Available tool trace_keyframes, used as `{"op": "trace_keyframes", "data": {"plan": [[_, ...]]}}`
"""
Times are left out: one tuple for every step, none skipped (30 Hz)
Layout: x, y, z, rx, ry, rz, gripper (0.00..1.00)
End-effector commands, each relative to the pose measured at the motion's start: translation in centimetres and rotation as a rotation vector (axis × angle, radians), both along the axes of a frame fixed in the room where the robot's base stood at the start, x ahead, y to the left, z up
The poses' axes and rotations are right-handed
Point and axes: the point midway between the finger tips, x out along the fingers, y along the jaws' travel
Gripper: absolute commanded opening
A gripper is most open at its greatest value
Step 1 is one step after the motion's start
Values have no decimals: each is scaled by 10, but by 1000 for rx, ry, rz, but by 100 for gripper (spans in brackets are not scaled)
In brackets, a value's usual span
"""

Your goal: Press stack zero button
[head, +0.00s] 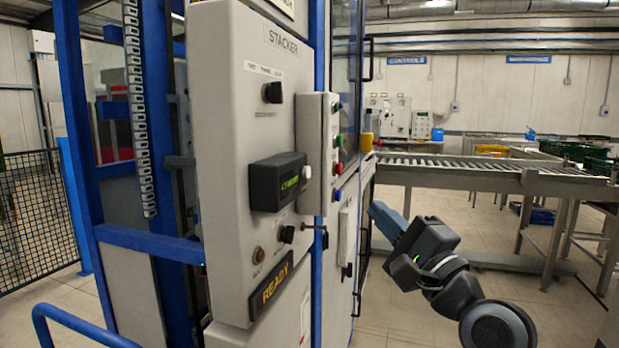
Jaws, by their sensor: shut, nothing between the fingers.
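The grey stacker control panel (235,150) stands upright at left centre, marked STACKER. A dark display box (278,181) with green characters sticks out of it, and a white round button (306,172) sits at its right end. Below are a small brown button (258,254) and a black knob (287,234). A side box (313,130) carries a green button (338,141) and a red button (337,168). The small labels are too small to read, so I cannot tell which is stack zero. My gripper (374,208) is shut and empty, right of the panel and apart from it.
A black knob (272,92) sits high on the panel, and a READY sign (270,283) low on it. A yellow knob (366,141) is right of the side box. A blue rail (75,325) is at lower left. A roller conveyor (460,170) runs behind my arm.

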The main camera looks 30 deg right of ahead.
Motion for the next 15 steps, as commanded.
{"op": "trace_keyframes", "data": {"plan": [[3, -5, 13, 15, -20, 17, 0], [5, -7, 19, 25, -29, 28, 0], [6, -10, 26, 38, -39, 41, 0], [7, -11, 31, 46, -45, 51, 0], [8, -12, 35, 52, -50, 59, 0], [8, -14, 39, 59, -55, 68, 0], [9, -14, 42, 65, -59, 74, 0], [9, -15, 44, 69, -62, 78, 0], [9, -16, 46, 72, -64, 82, 0], [9, -16, 48, 73, -66, 85, 0], [10, -16, 48, 75, -66, 86, 0], [10, -16, 49, 76, -67, 88, 0], [10, -16, 49, 77, -67, 88, 0], [10, -16, 49, 77, -67, 88, 0], [10, -16, 49, 77, -67, 88, 0]]}}
